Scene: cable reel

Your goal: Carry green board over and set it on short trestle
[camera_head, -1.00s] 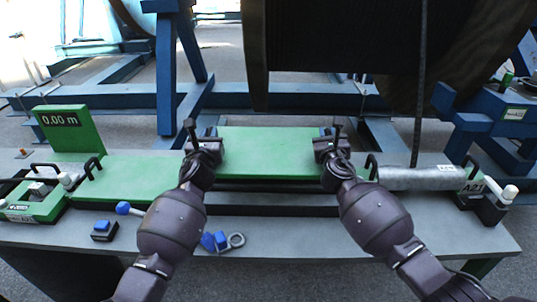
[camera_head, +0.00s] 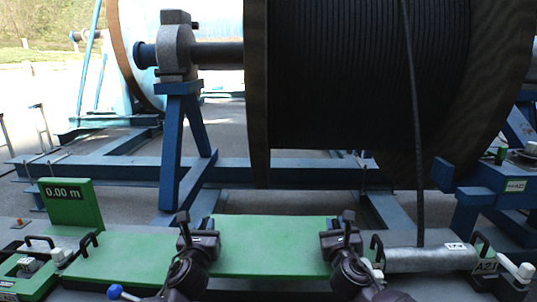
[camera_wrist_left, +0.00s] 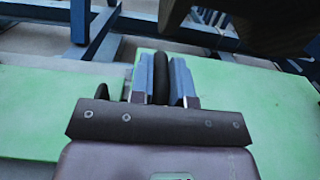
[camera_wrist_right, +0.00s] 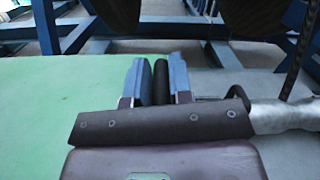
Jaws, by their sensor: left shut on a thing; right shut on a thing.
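The green board (camera_head: 270,246) is a flat panel between my two grippers, at the bottom middle of the head view. My left gripper (camera_head: 196,226) is shut on a black handle (camera_wrist_left: 160,78) at the board's left end. My right gripper (camera_head: 339,226) is shut on the black handle (camera_wrist_right: 160,80) at its right end. Whether the board rests on the bench or hangs just above it cannot be told. A low blue stand (camera_head: 487,190) is at the right; I cannot tell whether it is the short trestle.
A large dark cable reel (camera_head: 350,90) stands behind, with a blue A-frame (camera_head: 178,150) at its left. A green piece with a 0.00 m sign (camera_head: 70,203) is at the left. A grey metal cylinder (camera_head: 430,258) is close right of my right gripper. A cable hangs there.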

